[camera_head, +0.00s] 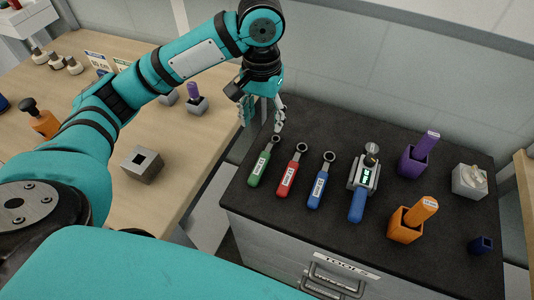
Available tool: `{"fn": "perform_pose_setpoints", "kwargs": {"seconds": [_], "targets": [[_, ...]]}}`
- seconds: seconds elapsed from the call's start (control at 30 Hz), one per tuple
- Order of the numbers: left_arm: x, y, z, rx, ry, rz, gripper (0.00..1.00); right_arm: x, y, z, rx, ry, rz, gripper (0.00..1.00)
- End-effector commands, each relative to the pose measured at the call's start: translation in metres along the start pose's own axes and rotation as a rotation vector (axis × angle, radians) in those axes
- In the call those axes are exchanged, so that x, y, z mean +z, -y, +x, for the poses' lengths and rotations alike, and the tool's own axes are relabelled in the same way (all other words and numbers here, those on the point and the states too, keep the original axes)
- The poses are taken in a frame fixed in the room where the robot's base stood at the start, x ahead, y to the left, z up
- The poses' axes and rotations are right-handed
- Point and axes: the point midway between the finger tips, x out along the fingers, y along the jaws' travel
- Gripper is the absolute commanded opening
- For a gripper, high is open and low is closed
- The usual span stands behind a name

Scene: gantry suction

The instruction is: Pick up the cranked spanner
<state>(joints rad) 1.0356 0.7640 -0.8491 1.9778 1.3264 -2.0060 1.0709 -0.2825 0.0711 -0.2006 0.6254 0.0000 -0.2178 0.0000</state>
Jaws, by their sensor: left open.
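Three ring-ended hand tools lie side by side on the dark top of the tool cabinet: a green-handled one (259,168), a red-handled one (287,178) and a blue-handled one (318,188). Each has a pale label on its handle. I cannot tell from this view which is the cranked spanner. My left gripper (264,116) hangs open and empty, fingers down, behind the green-handled tool near the cabinet's back left corner. It appears apart from the tools. My right gripper is not in view.
A blue-handled tool with a display (361,186) rests in a grey holder. A purple box (412,163), an orange box (403,228) and a grey block (467,182) stand right. A wooden bench (188,150) with a grey socket block (143,165) lies left, across a gap.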

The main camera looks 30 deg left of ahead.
Motion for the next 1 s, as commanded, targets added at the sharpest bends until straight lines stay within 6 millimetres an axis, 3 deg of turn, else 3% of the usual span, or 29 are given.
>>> {"fn": "perform_pose_setpoints", "kwargs": {"seconds": [0.13,0.37,0.6,0.83,1.0], "targets": [[0.001,0.002,0.018,-0.004,0.010,-0.009,0.54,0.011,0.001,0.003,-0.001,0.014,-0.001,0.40],[0.001,0.003,0.067,-0.005,0.009,-0.009,0.54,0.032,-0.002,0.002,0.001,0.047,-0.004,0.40],[0.000,0.002,0.109,-0.003,0.006,-0.007,0.54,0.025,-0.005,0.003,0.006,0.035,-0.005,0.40],[0.000,0.003,0.124,-0.003,0.004,-0.007,0.54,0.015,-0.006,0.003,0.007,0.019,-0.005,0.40],[-0.003,0.007,0.149,-0.004,0.006,-0.007,0.54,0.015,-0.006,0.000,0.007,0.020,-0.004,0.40]]}}
